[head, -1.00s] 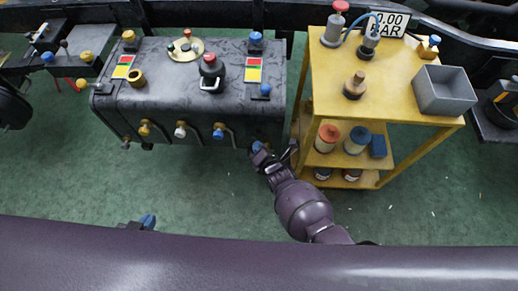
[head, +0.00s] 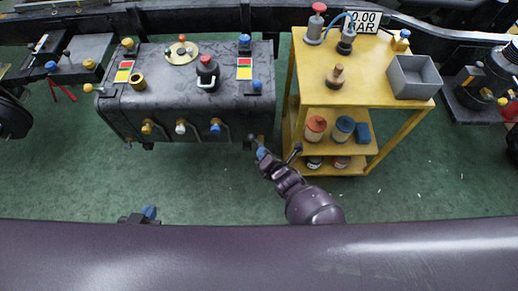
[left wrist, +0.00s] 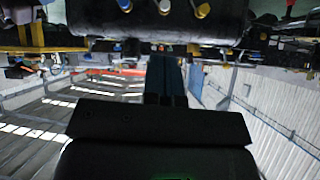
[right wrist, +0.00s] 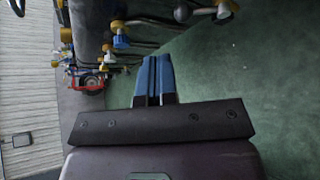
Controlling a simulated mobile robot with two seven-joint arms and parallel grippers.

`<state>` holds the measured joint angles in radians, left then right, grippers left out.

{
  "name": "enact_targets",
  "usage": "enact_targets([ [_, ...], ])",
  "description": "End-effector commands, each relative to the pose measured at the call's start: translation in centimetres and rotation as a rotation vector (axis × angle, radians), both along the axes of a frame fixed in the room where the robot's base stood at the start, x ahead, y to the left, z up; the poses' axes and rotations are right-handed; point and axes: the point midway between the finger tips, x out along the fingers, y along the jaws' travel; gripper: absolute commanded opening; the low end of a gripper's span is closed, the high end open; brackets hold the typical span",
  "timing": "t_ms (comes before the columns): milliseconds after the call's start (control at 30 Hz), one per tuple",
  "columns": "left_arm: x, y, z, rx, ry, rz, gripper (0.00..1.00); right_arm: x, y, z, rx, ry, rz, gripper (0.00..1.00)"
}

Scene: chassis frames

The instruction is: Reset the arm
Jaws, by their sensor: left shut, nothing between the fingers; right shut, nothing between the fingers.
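My right arm (head: 314,205), dark purple, reaches forward between the grey metal tank and the yellow trolley. Its gripper (head: 262,153) has blue fingertips and is near the tank's lower right corner; I cannot tell whether it touches. In the right wrist view the two blue fingers (right wrist: 154,78) lie together with nothing between them.
Green floor (head: 210,185) is open in front of the tank.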

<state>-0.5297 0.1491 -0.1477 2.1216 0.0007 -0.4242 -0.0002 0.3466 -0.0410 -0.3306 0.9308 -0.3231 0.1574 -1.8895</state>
Motion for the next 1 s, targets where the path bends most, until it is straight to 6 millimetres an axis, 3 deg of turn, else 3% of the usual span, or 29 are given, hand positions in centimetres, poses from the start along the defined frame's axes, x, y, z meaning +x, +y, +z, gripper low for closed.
enact_targets([
  [33, 0.2, 0.0, 0.6, -0.002, -0.009, 0.003, 0.0, -0.4, -0.4, 0.9, -0.001, -0.006, 0.0, 0.0],
  [333, -0.7, 0.1, 0.9, -0.003, 0.002, 0.011, 0.0, -2.9, -1.2, 1.9, 0.001, -0.001, 0.0, 0.0],
  [733, -0.6, 0.3, 0.9, 0.005, 0.002, 0.004, 0.0, -3.3, -1.4, 1.8, 0.008, 0.004, -0.004, 0.0],
  [1000, -0.6, 0.4, 0.9, 0.008, -0.001, 0.0, 0.0, -3.1, -1.6, 1.7, 0.244, 0.17, -0.146, 0.0],
])
